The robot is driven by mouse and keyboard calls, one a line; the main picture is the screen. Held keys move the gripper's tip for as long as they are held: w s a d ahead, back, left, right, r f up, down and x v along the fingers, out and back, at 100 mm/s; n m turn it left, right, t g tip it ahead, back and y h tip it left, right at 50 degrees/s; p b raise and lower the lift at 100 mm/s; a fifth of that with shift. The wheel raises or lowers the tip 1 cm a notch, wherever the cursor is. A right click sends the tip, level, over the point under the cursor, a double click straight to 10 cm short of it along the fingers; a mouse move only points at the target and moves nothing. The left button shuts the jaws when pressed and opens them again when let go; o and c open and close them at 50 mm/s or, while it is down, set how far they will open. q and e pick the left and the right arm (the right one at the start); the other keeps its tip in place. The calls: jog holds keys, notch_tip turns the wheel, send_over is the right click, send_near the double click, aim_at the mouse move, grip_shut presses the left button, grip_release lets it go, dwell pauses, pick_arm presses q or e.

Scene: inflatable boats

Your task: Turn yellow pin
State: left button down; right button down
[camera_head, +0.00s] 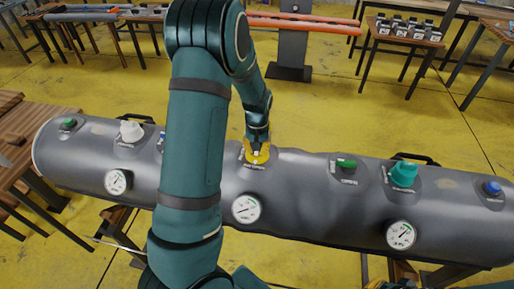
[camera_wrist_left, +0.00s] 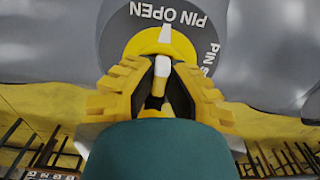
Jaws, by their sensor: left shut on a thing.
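My left gripper (camera_head: 257,142) comes down onto the pin from above. In the left wrist view, its yellow-padded fingers (camera_wrist_left: 160,85) are shut on the pin's raised, white-tipped part, hiding its sides. My right gripper is not visible.
The tube also carries a white valve (camera_head: 131,131), a teal valve (camera_head: 403,174), a green knob (camera_head: 346,163), a blue knob (camera_head: 492,187) and gauges (camera_head: 246,209). A slatted wooden table (camera_head: 30,135) stands at left. Yellow floor behind the tube is mostly open.

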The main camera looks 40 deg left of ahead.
pick_arm(q)
jog(key=shift+f, duration=0.1)
dwell(0.3)
jog(key=c, duration=1)
grip_release()
notch_tip(320, 180, up, 12)
jog(key=shift+r, duration=0.1)
jog(key=shift+s, duration=0.1)
